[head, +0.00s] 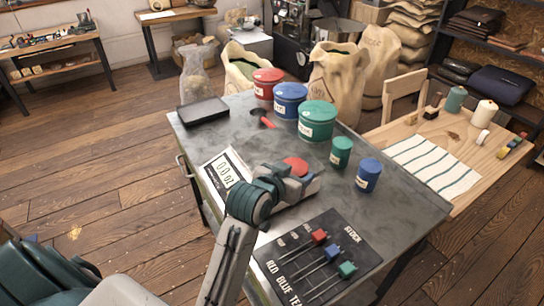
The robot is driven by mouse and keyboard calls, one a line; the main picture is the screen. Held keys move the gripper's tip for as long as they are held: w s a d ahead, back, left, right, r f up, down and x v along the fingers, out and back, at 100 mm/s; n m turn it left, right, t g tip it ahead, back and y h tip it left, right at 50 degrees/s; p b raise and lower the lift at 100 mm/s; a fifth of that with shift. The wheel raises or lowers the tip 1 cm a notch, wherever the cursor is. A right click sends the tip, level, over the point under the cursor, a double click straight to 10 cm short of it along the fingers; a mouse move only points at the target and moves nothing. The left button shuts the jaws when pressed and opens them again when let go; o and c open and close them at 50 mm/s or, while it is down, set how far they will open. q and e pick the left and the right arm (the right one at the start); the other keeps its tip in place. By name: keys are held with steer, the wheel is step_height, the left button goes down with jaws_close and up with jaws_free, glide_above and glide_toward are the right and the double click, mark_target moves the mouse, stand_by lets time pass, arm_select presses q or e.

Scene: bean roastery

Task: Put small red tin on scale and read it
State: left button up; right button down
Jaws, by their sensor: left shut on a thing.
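The small red tin (296,165) shows its red lid at the jaws of my left gripper (300,182), which is shut on it; the gripper hides most of its body. Both are over the middle of the metal table (415,213); I cannot tell whether the tin touches the top. The scale (226,170) is left of the gripper, its display facing up and appearing to read 0.0 oz. My arm covers part of the scale's right side. My right gripper is not in view.
Small green (340,152) and blue (368,176) tins stand right of the gripper. Large red (267,83), blue (290,100) and green (318,121) tins stand behind. A black tray (203,111) lies at the back left. A slider board (318,260) lies in front.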

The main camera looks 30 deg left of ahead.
arm_select(q)
steer(key=shift+w+a+r+m+h+b, duration=0.1)
steer(key=shift+a+r+m+h+b, duration=0.7)
steer(key=shift+a+r, duration=0.25)
steer(key=shift+s+a+r+m+g+h, duration=0.25)
steer(key=shift+a+r+m+g+h, duration=0.15)
steer(key=shift+r+h, duration=0.2)
steer(key=shift+r, duration=0.1)
steer(key=p, duration=0.4)
glide_above(275, 155)
steer(key=f, duration=0.1)
step_height(275, 155, down, 3)
steer(key=shift+r+p, duration=0.1)
steer(key=shift+p, duration=0.55)
steer(key=shift+f, duration=0.6)
steer(key=shift+f, duration=0.1)
